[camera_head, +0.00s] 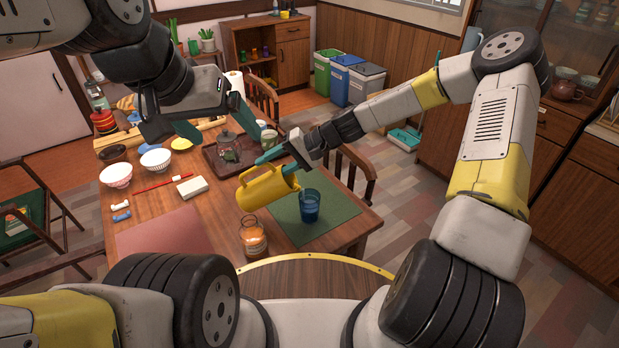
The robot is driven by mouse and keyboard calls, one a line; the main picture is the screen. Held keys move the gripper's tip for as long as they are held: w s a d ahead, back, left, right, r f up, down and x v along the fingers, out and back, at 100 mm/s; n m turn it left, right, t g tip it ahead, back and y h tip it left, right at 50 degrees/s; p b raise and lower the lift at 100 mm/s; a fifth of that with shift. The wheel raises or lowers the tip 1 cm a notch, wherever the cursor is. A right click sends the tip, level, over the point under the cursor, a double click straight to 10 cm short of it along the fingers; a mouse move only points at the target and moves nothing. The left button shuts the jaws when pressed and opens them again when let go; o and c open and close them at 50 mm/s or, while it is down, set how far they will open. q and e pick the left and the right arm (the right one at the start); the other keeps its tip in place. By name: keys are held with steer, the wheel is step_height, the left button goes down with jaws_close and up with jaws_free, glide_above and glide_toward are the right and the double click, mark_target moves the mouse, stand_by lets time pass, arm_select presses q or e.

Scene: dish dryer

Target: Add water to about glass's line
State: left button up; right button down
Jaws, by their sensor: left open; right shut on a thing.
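A blue glass (310,207) stands upright on a green placemat (337,214) near the table's front right corner. My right gripper (276,157) is shut on a yellow pitcher (262,188). The pitcher is tilted, with its mouth toward the glass, just left of and above it. I cannot make out a water stream, the water level or the line on the glass. My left gripper (208,128) is open and empty above the back of the table, with its teal fingers spread apart.
An orange jar (253,237) stands in front of the pitcher at the table's edge. A dark tray (216,160) with a glass teapot (228,147) lies behind the pitcher. Bowls (116,175), a white block (192,187) and red chopsticks (160,184) lie to the left. A pink placemat (160,233) is bare.

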mark_target(247, 174)
steer(key=shift+d+r, duration=0.15)
steer(key=shift+r, duration=0.1)
stand_by(1.0)
steer(key=shift+a+f+h, duration=0.3)
steer(key=shift+a, duration=0.25)
steer(key=shift+a+f+h, duration=0.55)
steer(key=shift+f+h, duration=0.25)
steer(key=shift+h, duration=0.2)
steer(key=shift+a, duration=0.1)
steer(key=shift+a+f+h, duration=0.1)
steer(key=shift+a+h, duration=1.4)
steer(key=shift+a, duration=0.25)
steer(key=shift+a+f+h+b, duration=0.25)
steer(key=shift+a+h+b, duration=0.05)
steer(key=shift+a+h, duration=0.55)
steer(key=shift+a+f+h, duration=0.25)
steer(key=shift+a+h, duration=0.2)
steer(key=shift+a, duration=0.05)
steer(key=shift+a+f+h, duration=0.2)
steer(key=shift+a+h, duration=0.2)
steer(key=shift+a, duration=0.05)
steer(key=shift+a+f+h, duration=0.8)
steer(key=shift+h, duration=0.4)
steer(key=shift+r, duration=0.1)
